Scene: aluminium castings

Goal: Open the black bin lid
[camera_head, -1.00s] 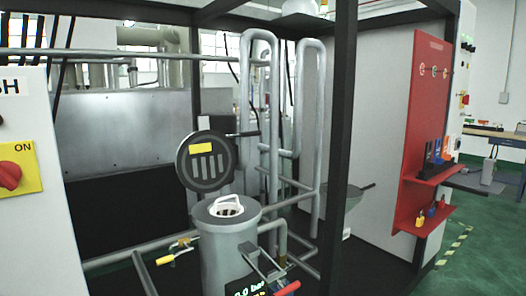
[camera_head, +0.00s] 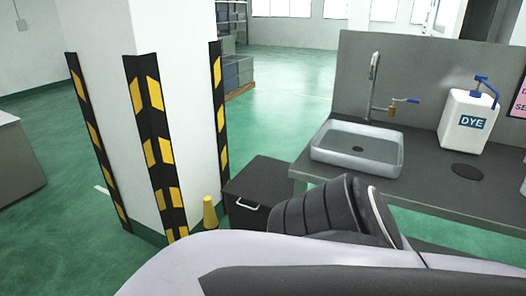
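The black bin (camera_head: 264,183) stands on the floor between the striped pillar and the sink counter. Its dark lid looks shut, with a pale handle (camera_head: 247,203) on the front side. One of my arms crosses the bottom of the view and hides the lower part of the bin. Neither gripper shows in the head view, so I cannot see whether they hold anything.
A white pillar (camera_head: 176,90) with black and yellow guards stands left of the bin. At right is a counter with a sink (camera_head: 358,147), tap (camera_head: 373,85) and dye container (camera_head: 467,121). Green floor is open behind.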

